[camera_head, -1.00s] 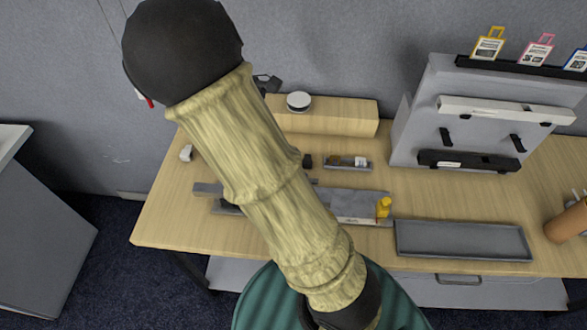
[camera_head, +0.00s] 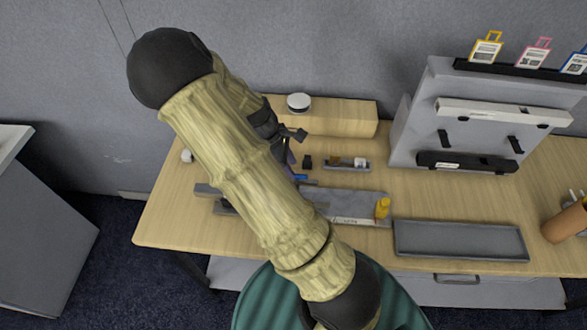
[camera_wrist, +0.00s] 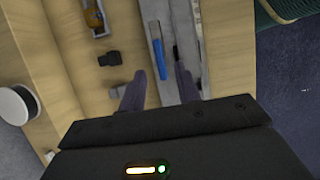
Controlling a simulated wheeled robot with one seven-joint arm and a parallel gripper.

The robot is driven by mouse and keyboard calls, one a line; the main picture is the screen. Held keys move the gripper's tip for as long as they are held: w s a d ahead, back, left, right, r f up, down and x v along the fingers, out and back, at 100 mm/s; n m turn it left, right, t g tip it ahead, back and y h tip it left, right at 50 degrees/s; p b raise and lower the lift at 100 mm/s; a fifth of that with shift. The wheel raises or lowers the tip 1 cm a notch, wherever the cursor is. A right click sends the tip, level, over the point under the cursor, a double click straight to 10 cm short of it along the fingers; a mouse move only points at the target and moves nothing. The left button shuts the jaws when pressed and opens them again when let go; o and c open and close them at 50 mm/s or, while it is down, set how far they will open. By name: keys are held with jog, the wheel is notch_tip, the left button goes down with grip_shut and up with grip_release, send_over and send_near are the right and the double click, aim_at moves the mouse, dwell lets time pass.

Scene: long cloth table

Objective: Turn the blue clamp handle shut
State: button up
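The blue clamp handle (camera_wrist: 159,58) is a slim bar lying along a grey fixture (camera_wrist: 178,30) in the wrist view. In the head view only a small bit of the blue handle (camera_head: 300,177) shows beside my arm, at the back of the fixture (camera_head: 355,203). My gripper (camera_wrist: 160,72) is open, with one dark finger on each side of the handle's near end in the wrist view. I cannot tell whether the fingers are down at its height. A gap shows between the handle and the fingers. My arm hides the fixture's left middle in the head view.
A black block (camera_head: 308,162) and a small tray of parts (camera_head: 346,165) lie behind the fixture. A yellow piece (camera_head: 382,208) stands at its right end. An empty grey tray (camera_head: 461,240) is to the right. A wooden box with a white round object (camera_head: 298,102) is at the back.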

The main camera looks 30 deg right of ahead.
aim_at(303, 179)
jog(key=shift+x, duration=1.65)
grip_shut()
